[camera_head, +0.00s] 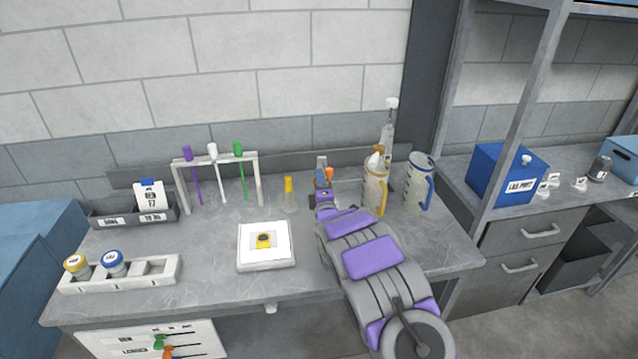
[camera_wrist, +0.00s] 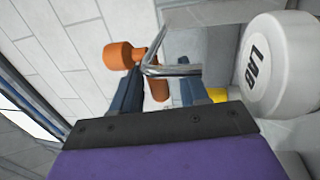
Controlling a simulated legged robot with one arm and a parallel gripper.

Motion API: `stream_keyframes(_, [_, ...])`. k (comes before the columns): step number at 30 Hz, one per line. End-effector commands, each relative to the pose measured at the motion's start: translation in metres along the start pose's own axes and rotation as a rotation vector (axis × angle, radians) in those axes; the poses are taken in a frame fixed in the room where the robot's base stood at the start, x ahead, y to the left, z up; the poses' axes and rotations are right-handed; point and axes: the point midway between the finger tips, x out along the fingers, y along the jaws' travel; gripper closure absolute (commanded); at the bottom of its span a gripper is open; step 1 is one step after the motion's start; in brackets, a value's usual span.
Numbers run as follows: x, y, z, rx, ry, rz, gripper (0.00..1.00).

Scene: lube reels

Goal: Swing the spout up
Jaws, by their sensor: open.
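In the wrist view a shiny bent metal tube (camera_wrist: 172,70), which looks like the spout, lies between and just beyond the dark blue fingers of my gripper (camera_wrist: 160,92). The fingers are apart, and I cannot tell whether either touches the tube. An orange knob (camera_wrist: 118,55) sits beside the left finger, with more orange showing between the fingers. In the head view my gripper (camera_head: 322,176) is at the back of the bench, with a bit of orange (camera_head: 329,174) at its right. My arm and fingers hide most of the spout there.
Jugs with yellow (camera_head: 374,188) and blue (camera_head: 418,185) trim stand right of my gripper. A yellow-topped flask (camera_head: 289,195) and a rack (camera_head: 215,157) stand left. A white scale (camera_head: 266,262) lies in front.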

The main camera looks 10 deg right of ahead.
Motion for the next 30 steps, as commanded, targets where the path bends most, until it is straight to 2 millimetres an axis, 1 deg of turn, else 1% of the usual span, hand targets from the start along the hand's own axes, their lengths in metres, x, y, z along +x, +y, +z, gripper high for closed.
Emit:
stream_keyframes(6, [0.0001,-0.0001,0.0001,0.0,0.0,0.0,0.56])
stream_keyframes(20, [0.0,-0.0015,0.0,0.0,0.0,-0.003,1.0])
stream_keyframes(30, [-0.0001,-0.003,0.0001,0.0,0.0,-0.005,1.0])
